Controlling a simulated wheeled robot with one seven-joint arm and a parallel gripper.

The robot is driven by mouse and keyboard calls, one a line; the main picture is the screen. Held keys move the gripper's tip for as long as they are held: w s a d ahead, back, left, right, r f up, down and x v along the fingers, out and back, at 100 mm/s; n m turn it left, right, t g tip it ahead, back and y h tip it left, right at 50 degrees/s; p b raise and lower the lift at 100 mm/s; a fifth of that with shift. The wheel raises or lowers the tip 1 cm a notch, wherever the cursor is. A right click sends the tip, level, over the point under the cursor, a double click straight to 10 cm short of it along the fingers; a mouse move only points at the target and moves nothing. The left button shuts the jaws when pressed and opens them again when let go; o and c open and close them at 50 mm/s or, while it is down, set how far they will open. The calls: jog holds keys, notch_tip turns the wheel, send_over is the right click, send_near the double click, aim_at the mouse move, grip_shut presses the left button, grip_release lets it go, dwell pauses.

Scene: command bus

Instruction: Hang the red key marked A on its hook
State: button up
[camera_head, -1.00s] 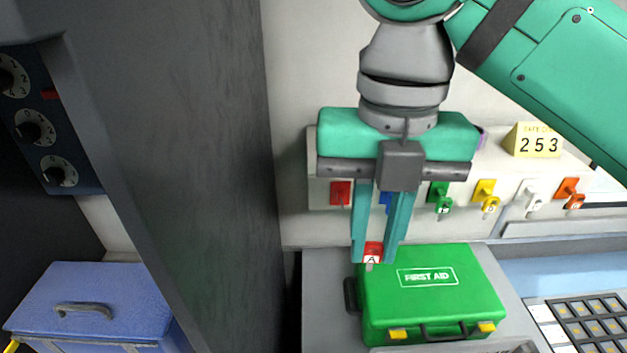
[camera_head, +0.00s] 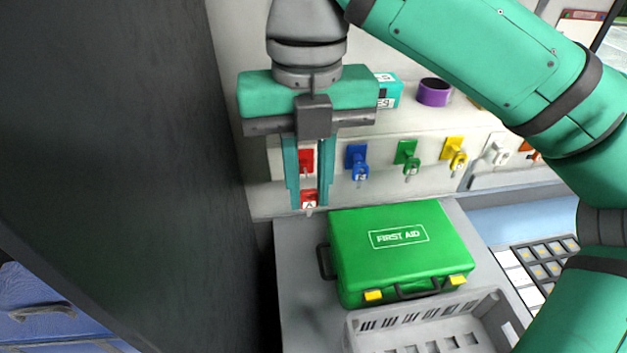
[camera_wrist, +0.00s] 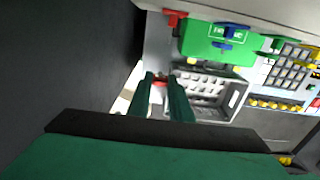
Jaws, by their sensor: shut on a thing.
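The red key marked A (camera_head: 309,199) is held between the fingertips of my gripper (camera_head: 309,206), label facing the head camera. The key also shows as a small red patch between the fingers (camera_wrist: 160,78) in the wrist view. The red hook (camera_head: 306,160) is on the pale wall panel, seen between my gripper's fingers and above the key in the head view. The key appears apart from the hook; the depth between them is hard to tell. The red hook also shows in the wrist view (camera_wrist: 173,17), ahead of the fingertips.
Blue (camera_head: 359,162), green (camera_head: 408,158) and yellow (camera_head: 454,153) hooks with keys stand to the right. A green first aid case (camera_head: 400,250) lies below, with a grey crate (camera_head: 366,332) in front. A dark wall (camera_head: 120,150) rises close on the left.

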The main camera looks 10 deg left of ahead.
aim_at(307, 168)
jog(key=w, duration=0.1)
jog(key=w+a+f, duration=0.1)
jog(key=w+f, duration=0.1)
jog(key=w, duration=0.1)
jog(key=shift+a, duration=0.2)
dwell(0.5)
jog(key=shift+d, duration=0.1)
jog(key=shift+w, duration=0.2)
dwell(0.5)
jog(key=shift+s, duration=0.1)
dwell(0.3)
dwell(0.4)
dwell(0.3)
jog(key=shift+w+a, duration=0.25)
jog(key=shift+w, duration=0.4)
